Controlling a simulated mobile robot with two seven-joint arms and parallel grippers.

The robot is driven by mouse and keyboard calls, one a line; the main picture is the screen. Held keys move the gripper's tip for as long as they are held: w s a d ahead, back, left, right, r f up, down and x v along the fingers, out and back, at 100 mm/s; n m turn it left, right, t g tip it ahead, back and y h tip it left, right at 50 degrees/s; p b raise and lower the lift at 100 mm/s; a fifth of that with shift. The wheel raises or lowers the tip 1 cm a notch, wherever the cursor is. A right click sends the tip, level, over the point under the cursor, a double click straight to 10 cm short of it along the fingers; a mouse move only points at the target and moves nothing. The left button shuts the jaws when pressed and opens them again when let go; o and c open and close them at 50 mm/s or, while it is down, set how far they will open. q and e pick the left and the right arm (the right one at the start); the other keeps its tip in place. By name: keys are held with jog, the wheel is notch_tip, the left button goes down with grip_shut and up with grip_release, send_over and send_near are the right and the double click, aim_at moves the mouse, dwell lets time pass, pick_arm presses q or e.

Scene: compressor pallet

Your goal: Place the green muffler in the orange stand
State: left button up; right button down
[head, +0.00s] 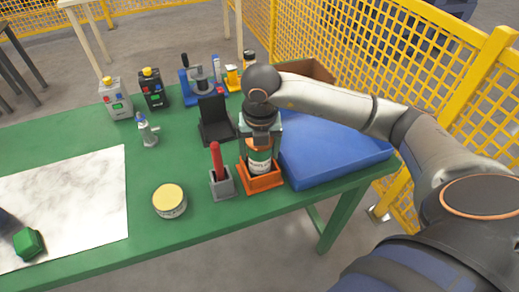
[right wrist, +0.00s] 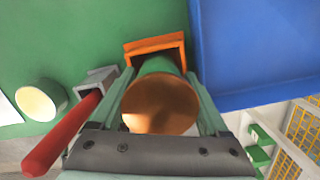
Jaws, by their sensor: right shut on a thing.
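The green muffler (head: 259,167) stands upright with a pale label on its side and a copper-coloured top. Its round copper end (right wrist: 160,104) faces the camera in the right wrist view. The orange stand (head: 262,183) is on the green table near the front edge, and also shows in the right wrist view (right wrist: 154,43). The muffler's lower end appears within the stand; its bottom is hidden, so I cannot tell if it is fully seated. My right gripper (head: 260,146) comes from above and is shut on the muffler, one finger on each side. My left gripper is not in view.
A grey holder (head: 222,187) with a red-handled tool stands close left of the stand. A blue case (head: 330,152) lies close right. A black stand (head: 215,125) is behind. A yellow-topped tin (head: 169,199) and a green block (head: 28,243) are further left.

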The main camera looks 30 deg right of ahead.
jog(key=shift+r, duration=0.1)
grip_release()
jog(key=r, duration=0.4)
jog(key=s+r, duration=0.1)
jog(key=r, duration=0.3)
jog(key=r+p, duration=0.1)
jog(key=r, duration=0.3)
jog(key=shift+s+a, duration=0.15)
jog(key=shift+a, duration=0.25)
